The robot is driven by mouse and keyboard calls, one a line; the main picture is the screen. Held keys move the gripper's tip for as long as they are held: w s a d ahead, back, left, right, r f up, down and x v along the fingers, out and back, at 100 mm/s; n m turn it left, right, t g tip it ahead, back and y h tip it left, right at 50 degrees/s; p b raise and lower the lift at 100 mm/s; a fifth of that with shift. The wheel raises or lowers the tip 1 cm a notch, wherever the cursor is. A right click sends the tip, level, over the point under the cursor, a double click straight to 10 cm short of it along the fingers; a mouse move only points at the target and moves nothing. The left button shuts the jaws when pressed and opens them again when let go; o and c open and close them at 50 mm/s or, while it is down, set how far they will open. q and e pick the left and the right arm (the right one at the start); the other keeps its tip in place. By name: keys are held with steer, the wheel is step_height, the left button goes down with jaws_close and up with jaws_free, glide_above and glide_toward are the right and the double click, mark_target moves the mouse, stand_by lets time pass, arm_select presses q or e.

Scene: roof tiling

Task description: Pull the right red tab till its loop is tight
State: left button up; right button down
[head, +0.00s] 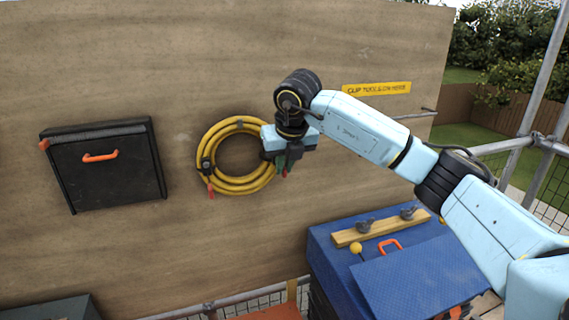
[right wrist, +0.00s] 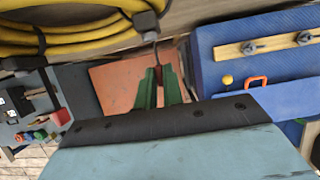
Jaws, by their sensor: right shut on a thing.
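A coiled yellow hose (head: 238,186) hangs on the wooden wall and also fills the top left of the right wrist view (right wrist: 70,40). A black loop (head: 206,164) with a hanging red tab (head: 211,190) is on its left side. On its right side, a black loop (right wrist: 145,20) has a dark strap running down to my right gripper (right wrist: 159,82). The green fingers are shut on the right red tab (head: 285,173), which is mostly hidden between them. In the head view my right gripper (head: 284,163) is just below and right of the coil's right side. My left gripper is out of view.
A black box (head: 105,170) with an orange handle is on the wall at left. A blue case (head: 335,265) with a wooden strip (head: 380,229) and yellow knob stands at lower right. A yellow sign (head: 376,88) is above my right arm. A rail runs below the wall.

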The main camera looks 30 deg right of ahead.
steer(key=shift+s+a+b, duration=0.25)
steer(key=shift+s+b, duration=0.05)
steer(key=shift+s, duration=0.55)
steer(key=shift+s+a+b, duration=0.2)
steer(key=shift+s+b, duration=0.1)
steer(key=shift+s, duration=0.55)
steer(key=c, duration=1)
jaws_free()
steer(key=shift+o, duration=0.2)
steer(key=s+a+b, duration=0.1)
steer(key=s, duration=0.5)
steer(key=shift+a+b, duration=0.15)
steer(key=shift+b, duration=0.25)
steer(key=shift+w, duration=0.1)
